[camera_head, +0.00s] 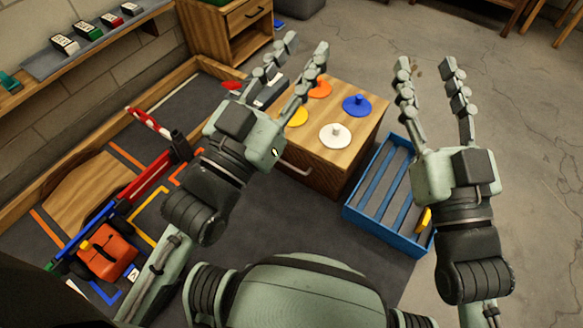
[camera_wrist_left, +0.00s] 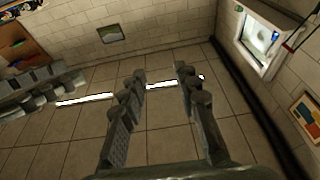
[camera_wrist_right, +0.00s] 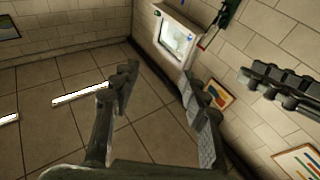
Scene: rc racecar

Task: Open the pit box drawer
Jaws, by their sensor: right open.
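A low wooden box (camera_head: 361,119) stands on the floor ahead, with orange, blue, yellow and white knobbed discs on top. A metal bar handle (camera_head: 294,168) shows low on its near left side; no gap of an open drawer is visible there. My left gripper (camera_head: 306,46) is open and empty, raised in front of the box's left part and hiding some of it. In the left wrist view its fingers (camera_wrist_left: 160,75) stand apart. My right gripper (camera_head: 426,62) is open and empty, raised to the right of the box; its fingers also show in the right wrist view (camera_wrist_right: 160,75).
A blue slatted crate (camera_head: 350,213) with a yellow item stands right of the box. An orange, blue and red racecar (camera_head: 108,254) sits at lower left within a wooden border. A wooden cabinet (camera_head: 200,30) with a drawer stands at the back. Floor at right is clear.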

